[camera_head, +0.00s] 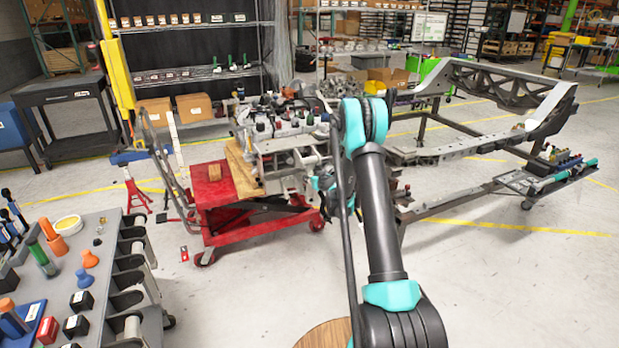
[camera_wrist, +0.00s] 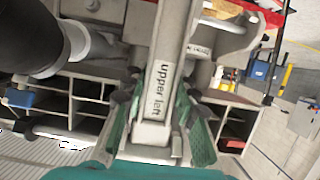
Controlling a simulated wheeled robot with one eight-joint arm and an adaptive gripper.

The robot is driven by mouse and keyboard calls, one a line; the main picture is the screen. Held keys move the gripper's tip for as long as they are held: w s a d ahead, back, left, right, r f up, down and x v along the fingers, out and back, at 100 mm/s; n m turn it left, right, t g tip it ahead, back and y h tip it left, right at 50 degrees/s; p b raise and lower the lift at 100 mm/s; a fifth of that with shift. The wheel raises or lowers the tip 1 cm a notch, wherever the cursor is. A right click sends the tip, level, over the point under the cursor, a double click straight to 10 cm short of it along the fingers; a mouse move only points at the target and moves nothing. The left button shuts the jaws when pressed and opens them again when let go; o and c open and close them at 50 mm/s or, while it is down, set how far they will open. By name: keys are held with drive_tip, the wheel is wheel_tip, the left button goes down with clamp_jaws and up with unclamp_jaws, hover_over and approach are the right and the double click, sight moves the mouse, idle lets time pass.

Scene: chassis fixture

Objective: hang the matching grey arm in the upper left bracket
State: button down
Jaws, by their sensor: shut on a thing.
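A grey arm (camera_wrist: 172,42) marked "upper left" runs lengthwise through the middle of the wrist view. My gripper (camera_wrist: 161,98) is shut on it, one teal-padded finger on each side near the label. The far end of the arm lies over grey metal parts, where a second small label (camera_wrist: 198,50) is too small to read surely. I cannot tell whether the arm touches a bracket there. In the head view my gripper (camera_head: 322,185) is mostly behind my own arm, in front of the grey chassis frame (camera_head: 440,155). The upper left bracket cannot be made out surely.
A red wheeled lift (camera_head: 215,205) carries an engine assembly (camera_head: 285,145) close to the left of my gripper. A grey tool cart (camera_head: 120,250) with knobs and blocks stands at the front left. A tray of tools (camera_head: 550,178) sits at the frame's right. Open floor lies in front.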

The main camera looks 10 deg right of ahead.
idle(0.3)
drive_tip(key=c, duration=1.1)
unclamp_jaws()
drive_tip(key=shift+s, duration=0.15)
drive_tip(key=shift+v, duration=3.4)
drive_tip(key=shift+r, duration=0.1)
